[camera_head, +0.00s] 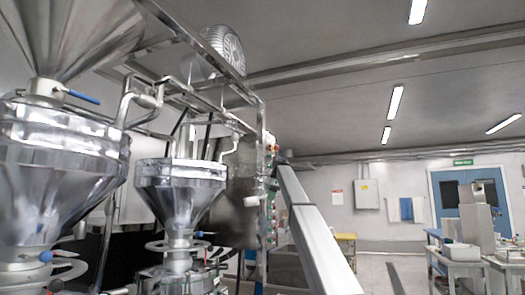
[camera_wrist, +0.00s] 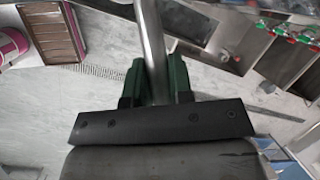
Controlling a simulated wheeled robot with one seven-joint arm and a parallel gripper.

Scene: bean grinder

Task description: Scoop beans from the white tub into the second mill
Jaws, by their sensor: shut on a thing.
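My gripper (camera_wrist: 155,82) shows in the wrist view with its two dark green fingers shut on a shiny steel rod (camera_wrist: 151,38), which looks like a scoop handle. The rod runs up out of the top of the picture, so its far end and any beans are hidden. In the head view a large steel cone-shaped machine (camera_head: 60,150) stands at the left, and a smaller one (camera_head: 178,190) stands right of it. I cannot tell which is the second mill. No white tub can be made out for sure. My gripper is not in the head view.
In the wrist view a round pink and white thing (camera_wrist: 12,42) and a brown slatted box (camera_wrist: 57,32) lie upper left. Bare grey floor (camera_wrist: 95,95) shows beyond the gripper. In the head view, steel pipes and a frame surround the machines. Tables (camera_head: 458,254) and a blue door stand far right.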

